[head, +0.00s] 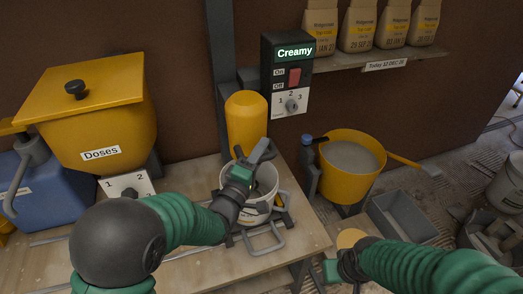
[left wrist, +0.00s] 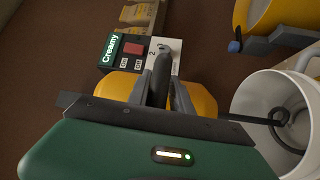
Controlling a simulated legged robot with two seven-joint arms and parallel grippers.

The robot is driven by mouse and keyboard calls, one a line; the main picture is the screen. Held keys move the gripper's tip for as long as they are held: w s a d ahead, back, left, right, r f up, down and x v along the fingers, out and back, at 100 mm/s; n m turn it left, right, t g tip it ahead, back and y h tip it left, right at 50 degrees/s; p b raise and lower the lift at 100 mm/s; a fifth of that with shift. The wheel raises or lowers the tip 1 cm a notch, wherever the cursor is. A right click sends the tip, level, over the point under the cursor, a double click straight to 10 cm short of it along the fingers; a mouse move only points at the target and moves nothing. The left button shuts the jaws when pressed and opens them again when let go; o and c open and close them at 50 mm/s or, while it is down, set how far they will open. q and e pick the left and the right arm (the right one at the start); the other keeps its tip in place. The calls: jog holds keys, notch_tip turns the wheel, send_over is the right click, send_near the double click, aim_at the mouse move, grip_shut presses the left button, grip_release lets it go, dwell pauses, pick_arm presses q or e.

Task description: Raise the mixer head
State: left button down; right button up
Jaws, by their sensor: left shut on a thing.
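The mixer has a yellow head (head: 246,118) on a dark upright column (head: 222,60). The head stands behind a white bucket (head: 268,180) on the wooden bench. In the left wrist view, a dark ring-shaped tool (left wrist: 279,117) shows inside the bucket (left wrist: 250,95). My left gripper (head: 256,156) is in front of the yellow head, over the bucket's rim. It is shut on a grey handle by the head; its fingers (left wrist: 163,85) partly hide the handle and the yellow head (left wrist: 200,98). My right gripper (head: 342,268) is low, off the bench's right edge; its jaws are unclear.
A control box (head: 293,60) reading "Creamy" has a red switch and a dial. A yellow "Doses" hopper (head: 100,120) stands left. A yellow tub (head: 348,180) of grey material and a grey bin (head: 402,215) are right of the bench. Bags (head: 365,25) stand on a shelf.

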pick_arm(q)
jog(key=shift+s+d+r+h, duration=0.15)
jog(key=shift+d+r+h, duration=0.2)
jog(key=shift+d, duration=0.2)
dwell(0.4)
notch_tip(320, 180, up, 19)
jog(key=p, duration=1.1)
jog(key=shift+a, duration=0.1)
jog(key=c, duration=1.4)
grip_release()
jog(key=shift+c, duration=0.2)
jog(key=shift+o, duration=0.7)
jog(key=shift+d+f, duration=0.2)
jog(key=shift+d, duration=0.15)
jog(key=shift+a+f, duration=0.1)
jog(key=shift+a, duration=0.3)
